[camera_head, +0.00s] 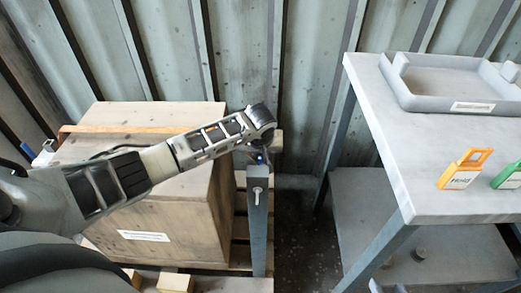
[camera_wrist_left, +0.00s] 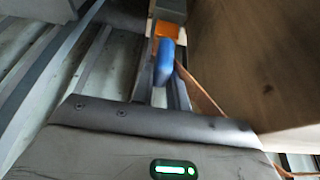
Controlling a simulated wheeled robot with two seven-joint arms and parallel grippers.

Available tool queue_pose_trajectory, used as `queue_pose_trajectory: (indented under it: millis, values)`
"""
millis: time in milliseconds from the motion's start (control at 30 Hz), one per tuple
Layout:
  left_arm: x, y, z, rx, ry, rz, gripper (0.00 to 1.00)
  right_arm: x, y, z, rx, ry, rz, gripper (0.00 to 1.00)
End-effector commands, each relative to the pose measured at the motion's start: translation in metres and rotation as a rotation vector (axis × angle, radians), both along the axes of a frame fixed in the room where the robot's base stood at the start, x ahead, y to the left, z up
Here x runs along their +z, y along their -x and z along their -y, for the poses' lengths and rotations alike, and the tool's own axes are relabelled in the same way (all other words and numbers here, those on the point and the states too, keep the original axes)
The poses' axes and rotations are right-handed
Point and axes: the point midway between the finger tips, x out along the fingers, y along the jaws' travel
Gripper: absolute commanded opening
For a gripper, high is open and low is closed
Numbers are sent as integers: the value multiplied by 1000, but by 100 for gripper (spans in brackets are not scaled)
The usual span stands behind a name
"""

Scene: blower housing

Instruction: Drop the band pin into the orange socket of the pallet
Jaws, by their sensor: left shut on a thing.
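In the left wrist view the gripper (camera_wrist_left: 165,85) is shut on a blue piece, which I take for the band pin (camera_wrist_left: 164,62). An orange part (camera_wrist_left: 166,29), which looks like the socket, shows just beyond the blue piece. The blue piece partly covers it, and I cannot tell whether the two touch. My right gripper is not in view.
A large wooden crate (camera_head: 150,215) stands on a pallet under my left arm. The grey post (camera_head: 257,235) carries a pale bolt. At right is a grey table (camera_head: 425,140) with a grey tray (camera_head: 440,95), an orange tag (camera_head: 462,172) and a green tag (camera_head: 508,177). Dark floor lies between.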

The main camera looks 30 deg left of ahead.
Motion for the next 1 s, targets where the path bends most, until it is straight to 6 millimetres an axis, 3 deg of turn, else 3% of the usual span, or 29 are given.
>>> queue_pose_trajectory:
  millis: [867,900,967,1000]
  values:
    - [-7,4,3,-1,5,-13,0,-1,2,0,-1,-1,-5,36]
    - [-7,4,3,-1,5,-13,27,-1,2,0,-1,-1,-5,36]
    - [-6,3,2,-1,4,-12,41,-1,2,0,-1,-1,-5,36]
    - [-6,3,2,-1,3,-11,41,-1,2,0,-1,-1,-5,36]
